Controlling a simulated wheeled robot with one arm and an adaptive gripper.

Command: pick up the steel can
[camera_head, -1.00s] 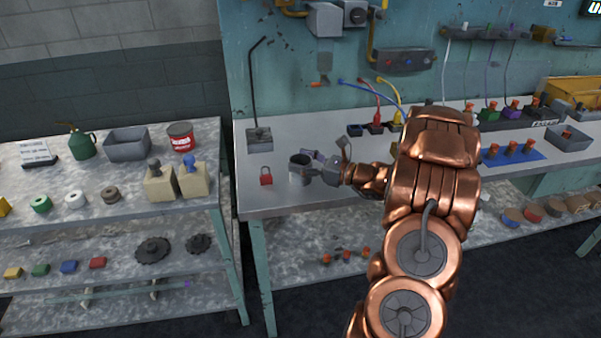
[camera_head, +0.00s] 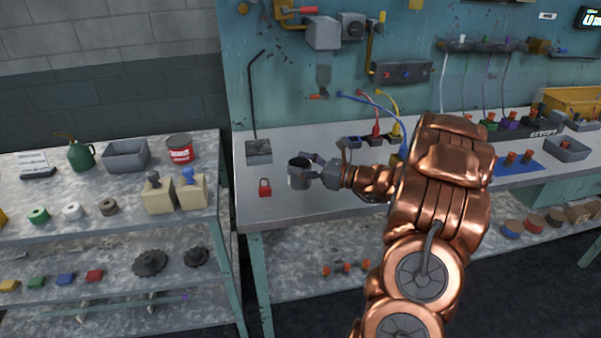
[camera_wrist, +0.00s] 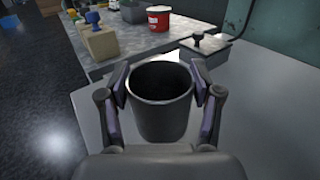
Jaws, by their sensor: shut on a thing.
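The steel can (camera_head: 298,175) is a dark grey, open-topped cylinder over the front left part of the workbench. It is upright and looks empty. In the wrist view the can (camera_wrist: 162,112) sits between the two fingers of my gripper (camera_wrist: 161,85), with a purple-grey pad against each side. My gripper (camera_head: 312,172) is shut on the can from its right in the head view. The can appears slightly raised off the bench, though the gap under its base is hard to see.
A shelf at left holds a red tin (camera_head: 180,149) and two beige blocks (camera_head: 160,198). Bare bench top shows around the can.

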